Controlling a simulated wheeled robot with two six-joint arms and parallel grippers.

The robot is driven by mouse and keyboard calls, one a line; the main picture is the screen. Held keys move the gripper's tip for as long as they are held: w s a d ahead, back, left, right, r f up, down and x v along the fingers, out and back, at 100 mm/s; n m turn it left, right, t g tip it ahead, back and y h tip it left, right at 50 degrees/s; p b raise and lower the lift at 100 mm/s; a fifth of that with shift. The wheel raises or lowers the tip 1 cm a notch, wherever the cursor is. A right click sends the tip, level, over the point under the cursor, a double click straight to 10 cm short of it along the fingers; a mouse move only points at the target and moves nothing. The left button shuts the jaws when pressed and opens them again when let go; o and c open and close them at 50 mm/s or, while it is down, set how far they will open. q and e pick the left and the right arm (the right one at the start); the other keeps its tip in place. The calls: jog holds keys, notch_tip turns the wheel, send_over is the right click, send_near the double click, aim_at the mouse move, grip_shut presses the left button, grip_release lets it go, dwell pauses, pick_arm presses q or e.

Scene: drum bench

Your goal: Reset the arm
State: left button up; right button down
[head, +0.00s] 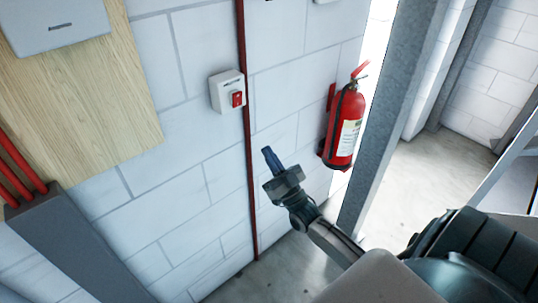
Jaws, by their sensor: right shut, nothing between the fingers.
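My right gripper (271,158) is in the middle of the head view, at the end of my arm, which comes in from the lower right. Its fingers are together and point up and slightly left, with nothing held. It appears in front of the white block wall, below and to the right of a white box with a red switch (237,99). How far it is from the wall is hard to tell. My left gripper is not in view.
A red fire extinguisher (345,128) hangs right of the gripper, beside a grey metal post (393,110). A thin red pipe (247,150) runs down the wall. A wooden board (75,100) and grey trunking (80,245) are at left. Bare floor (430,185) shows beyond the post.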

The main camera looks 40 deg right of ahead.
notch_tip(320, 180, down, 26)
jog(key=d+r+m+g+h, duration=0.1)
jog(key=d+g+h, duration=0.15)
jog(key=g, duration=0.45)
jog(key=s+f+g, duration=0.3)
jog(key=s+f, duration=0.1)
jog(key=f, duration=0.5)
jog(key=s+f+g, duration=0.3)
jog(key=s+f, duration=0.2)
jog(key=f, duration=0.4)
jog(key=s+a+f+g, duration=0.2)
jog(key=s+f+g, duration=0.1)
jog(key=s+f, duration=0.55)
jog(key=s+a+f+g, duration=0.2)
jog(key=s+f+g, duration=0.2)
jog(key=s+f, duration=0.5)
jog(key=s+a+f+g, duration=0.2)
jog(key=s+f, duration=0.1)
jog(key=s, duration=0.6)
jog(key=s+a+f+g, duration=0.2)
jog(key=s+g, duration=0.1)
jog(key=s, duration=0.6)
jog(key=shift+s+f, duration=0.3)
jog(key=shift+f, duration=0.1)
jog(key=shift+h, duration=0.25)
